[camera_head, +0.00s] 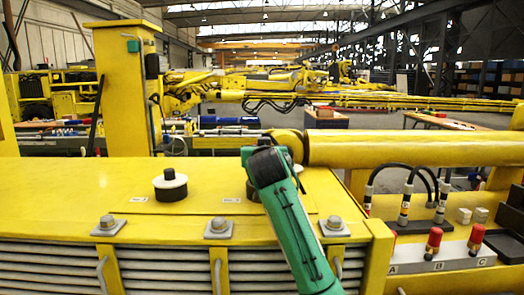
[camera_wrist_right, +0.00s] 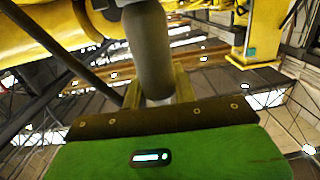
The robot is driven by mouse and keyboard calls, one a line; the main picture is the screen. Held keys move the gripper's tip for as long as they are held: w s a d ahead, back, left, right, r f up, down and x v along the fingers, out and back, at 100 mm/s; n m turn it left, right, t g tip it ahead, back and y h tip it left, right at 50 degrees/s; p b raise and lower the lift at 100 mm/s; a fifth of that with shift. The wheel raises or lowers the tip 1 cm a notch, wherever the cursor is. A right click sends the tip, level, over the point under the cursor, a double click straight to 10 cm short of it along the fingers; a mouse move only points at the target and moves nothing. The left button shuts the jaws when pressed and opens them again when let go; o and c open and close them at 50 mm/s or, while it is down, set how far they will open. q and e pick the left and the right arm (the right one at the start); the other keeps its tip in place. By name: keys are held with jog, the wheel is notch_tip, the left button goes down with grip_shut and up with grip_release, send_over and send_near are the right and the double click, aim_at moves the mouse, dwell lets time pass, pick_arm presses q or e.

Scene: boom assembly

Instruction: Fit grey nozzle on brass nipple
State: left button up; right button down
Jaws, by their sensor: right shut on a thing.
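My right gripper (camera_wrist_right: 157,90) is shut on a grey cylinder in the right wrist view, which looks like the grey nozzle (camera_wrist_right: 149,50). It stands out from between the two fingers, with a paler lower end by the palm. Its far end reaches dark and yellow parts at the top edge; I cannot tell whether it touches them. In the head view my green right arm rises in front of the yellow deck, and its own wrist hides the gripper and nozzle. I cannot make out the brass nipple in either view. My left gripper is not in view.
The yellow deck (camera_head: 70,190) carries a black post with a white top (camera_head: 170,183) and several large bolts. A thick yellow cylinder (camera_head: 400,148) lies behind my arm. At the right are hoses and a block marked A, B, C (camera_head: 440,258) with red caps.

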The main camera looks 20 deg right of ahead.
jog(key=shift+f+b, duration=0.4)
jog(key=shift+f, duration=0.25)
jog(key=c, duration=1)
grip_release()
jog(key=shift+c, duration=0.2)
jog(key=shift+s, duration=0.15)
